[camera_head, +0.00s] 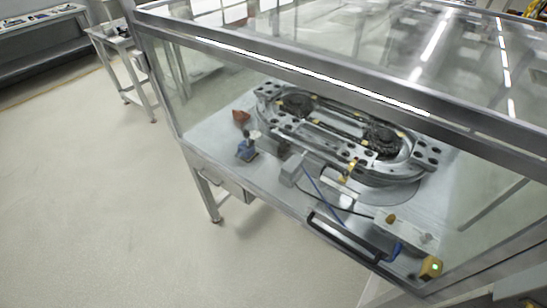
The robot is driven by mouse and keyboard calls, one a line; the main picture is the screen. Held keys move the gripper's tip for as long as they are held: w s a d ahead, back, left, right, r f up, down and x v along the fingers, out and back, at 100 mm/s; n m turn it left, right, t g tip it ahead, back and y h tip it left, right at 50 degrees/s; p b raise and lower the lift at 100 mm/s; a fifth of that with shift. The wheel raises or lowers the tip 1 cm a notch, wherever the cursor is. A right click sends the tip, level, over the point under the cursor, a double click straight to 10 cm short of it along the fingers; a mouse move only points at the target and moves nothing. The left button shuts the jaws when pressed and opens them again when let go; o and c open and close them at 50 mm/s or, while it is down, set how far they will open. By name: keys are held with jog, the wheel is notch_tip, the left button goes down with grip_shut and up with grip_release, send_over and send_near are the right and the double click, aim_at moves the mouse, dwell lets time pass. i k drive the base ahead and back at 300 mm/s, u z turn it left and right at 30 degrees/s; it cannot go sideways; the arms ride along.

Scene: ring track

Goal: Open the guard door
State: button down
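The guard door (215,85) is a clear panel in a grey metal frame on the near side of the enclosure. It looks closed, covering the ring track from top rail to table edge. A black bar handle (343,238) sits low on the front, right of the middle. The oval ring track (345,135) shows through the panel, with dark sprockets and a metal rail. My gripper is not in view, so its distance from the handle cannot be seen.
A yellow box with a green light (431,267) is near the lower right corner. Open pale floor (90,200) lies at left. A side table (125,60) stands at back left.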

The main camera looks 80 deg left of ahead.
aim_at(529, 166)
jog(key=u, duration=3.35)
jog(key=k, duration=0.6)
jog(key=u, duration=0.5)
